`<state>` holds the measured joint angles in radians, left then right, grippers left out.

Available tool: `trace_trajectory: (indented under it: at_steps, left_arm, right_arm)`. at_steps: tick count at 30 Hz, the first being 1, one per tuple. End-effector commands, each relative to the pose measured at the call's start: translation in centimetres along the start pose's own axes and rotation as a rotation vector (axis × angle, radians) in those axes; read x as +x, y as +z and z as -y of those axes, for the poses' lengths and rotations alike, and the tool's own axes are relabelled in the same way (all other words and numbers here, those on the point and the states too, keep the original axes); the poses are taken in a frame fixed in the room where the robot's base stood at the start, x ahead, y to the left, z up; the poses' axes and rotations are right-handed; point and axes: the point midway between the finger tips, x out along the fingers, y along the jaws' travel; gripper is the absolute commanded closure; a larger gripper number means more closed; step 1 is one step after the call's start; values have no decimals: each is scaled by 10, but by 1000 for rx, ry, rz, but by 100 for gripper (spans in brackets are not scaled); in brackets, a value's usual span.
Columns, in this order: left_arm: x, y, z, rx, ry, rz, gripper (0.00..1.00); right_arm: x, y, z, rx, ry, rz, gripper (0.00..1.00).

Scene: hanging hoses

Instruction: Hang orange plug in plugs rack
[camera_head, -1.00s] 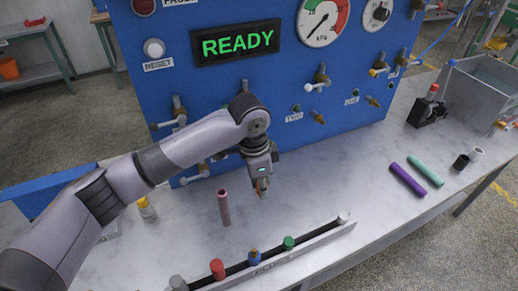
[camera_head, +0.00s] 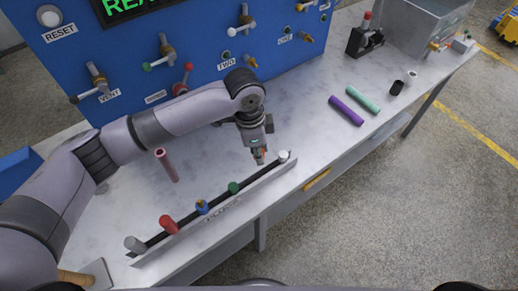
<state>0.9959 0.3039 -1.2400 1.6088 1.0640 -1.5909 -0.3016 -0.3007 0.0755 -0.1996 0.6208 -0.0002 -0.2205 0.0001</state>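My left gripper (camera_head: 259,158) comes in from the left and points down at the plugs rack, with its fingers closed around a small orange piece, the orange plug (camera_head: 262,152), mostly hidden by the fingers. The plugs rack (camera_head: 213,217) is a long, narrow rail along the front of the table. It holds a grey plug (camera_head: 135,245), a red plug (camera_head: 168,225), a blue plug (camera_head: 202,207), a green plug (camera_head: 234,188) and a white plug (camera_head: 284,156). The gripper is over the gap between green and white; whether the plug touches the rack is unclear. My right gripper is out of view.
Purple (camera_head: 346,110) and teal (camera_head: 363,100) tubes lie to the right, near black (camera_head: 396,88) and white caps. The blue panel (camera_head: 130,60) with valves stands behind. The table between rack and purple tube is clear.

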Motion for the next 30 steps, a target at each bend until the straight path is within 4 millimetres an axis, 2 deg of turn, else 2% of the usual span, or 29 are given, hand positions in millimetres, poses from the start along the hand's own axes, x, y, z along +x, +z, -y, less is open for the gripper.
trace_trajectory:
  at_steps: [5,21,30]
  left_arm:
    - [-4,-1,0,1,2,0,100]
    - [51,6,0,0,2,0,100]
    - [57,7,0,2,1,-1,100]
  right_arm:
    - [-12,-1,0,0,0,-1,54]
    - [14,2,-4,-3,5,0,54]
    - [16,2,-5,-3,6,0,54]
